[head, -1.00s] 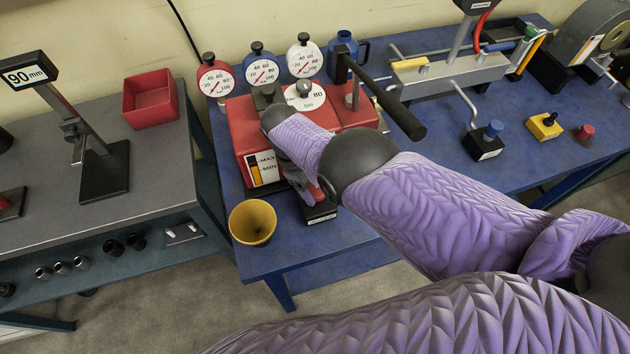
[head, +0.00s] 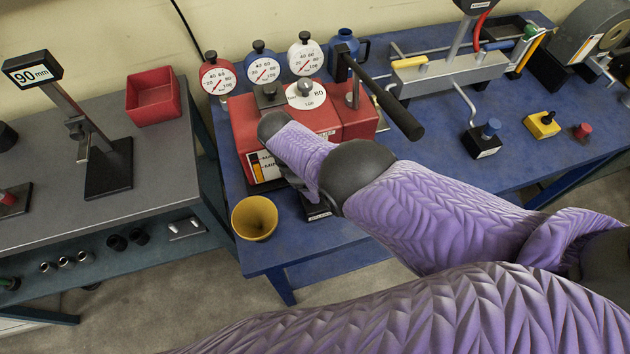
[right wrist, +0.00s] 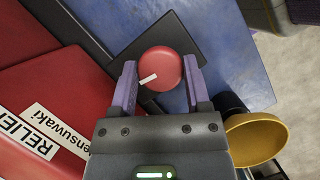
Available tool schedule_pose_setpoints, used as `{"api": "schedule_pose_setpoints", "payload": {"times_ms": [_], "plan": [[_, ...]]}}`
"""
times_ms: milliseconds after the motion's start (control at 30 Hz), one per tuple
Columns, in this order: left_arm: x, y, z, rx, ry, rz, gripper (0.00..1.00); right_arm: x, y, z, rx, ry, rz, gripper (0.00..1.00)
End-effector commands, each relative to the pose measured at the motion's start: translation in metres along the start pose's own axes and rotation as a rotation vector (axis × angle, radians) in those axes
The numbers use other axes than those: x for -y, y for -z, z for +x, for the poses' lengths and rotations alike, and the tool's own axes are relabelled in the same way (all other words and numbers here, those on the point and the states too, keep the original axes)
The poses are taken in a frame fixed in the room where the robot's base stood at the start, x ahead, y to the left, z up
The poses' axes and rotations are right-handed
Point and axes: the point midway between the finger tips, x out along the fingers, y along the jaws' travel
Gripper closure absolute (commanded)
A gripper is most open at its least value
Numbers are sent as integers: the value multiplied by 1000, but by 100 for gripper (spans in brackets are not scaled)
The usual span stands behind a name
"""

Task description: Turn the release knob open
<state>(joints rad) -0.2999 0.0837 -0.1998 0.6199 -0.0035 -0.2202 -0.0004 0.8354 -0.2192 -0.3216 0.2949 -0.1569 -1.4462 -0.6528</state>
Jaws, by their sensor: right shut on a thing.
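A round red knob (right wrist: 161,72) with a white mark on its top sits over a dark square plate (right wrist: 190,45) in the right wrist view. My right gripper (right wrist: 160,64) is around the knob, one finger on each side, shut on it. In the head view my right forearm hides the knob and most of this gripper, which is at the front of the red pump unit (head: 361,118). The red surface with the "RELIE..." label (right wrist: 25,130) lies left of the gripper in the wrist view. My left gripper is not in view.
A yellow cup (head: 241,222) stands close by on the blue bench (head: 400,180); it also shows in the wrist view (right wrist: 262,134). Dial gauges (head: 263,70) stand behind the pump, and its black lever handle (head: 400,115) sticks out above my arm. A grey bench (head: 70,205) is at left.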

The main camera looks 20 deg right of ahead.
Motion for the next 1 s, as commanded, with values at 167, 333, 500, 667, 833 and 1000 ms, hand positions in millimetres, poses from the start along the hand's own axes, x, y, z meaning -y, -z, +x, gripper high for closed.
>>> {"api": "schedule_pose_setpoints", "payload": {"times_ms": [167, 333, 500, 667, 833, 1000], "plan": [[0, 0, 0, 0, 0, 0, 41, -1, 0, -1, -1, -2, 1, 24], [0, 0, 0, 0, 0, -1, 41, 0, 0, 0, -1, -1, 1, 4], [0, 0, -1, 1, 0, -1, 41, 0, 0, -2, -1, -1, 1, 4], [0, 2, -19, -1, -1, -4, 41, -1, -1, -36, -4, -3, 0, 4], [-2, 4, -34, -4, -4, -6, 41, 0, -1, -78, -3, -3, 0, 4], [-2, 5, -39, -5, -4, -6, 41, 0, 0, -98, -2, -2, 1, 4]]}}
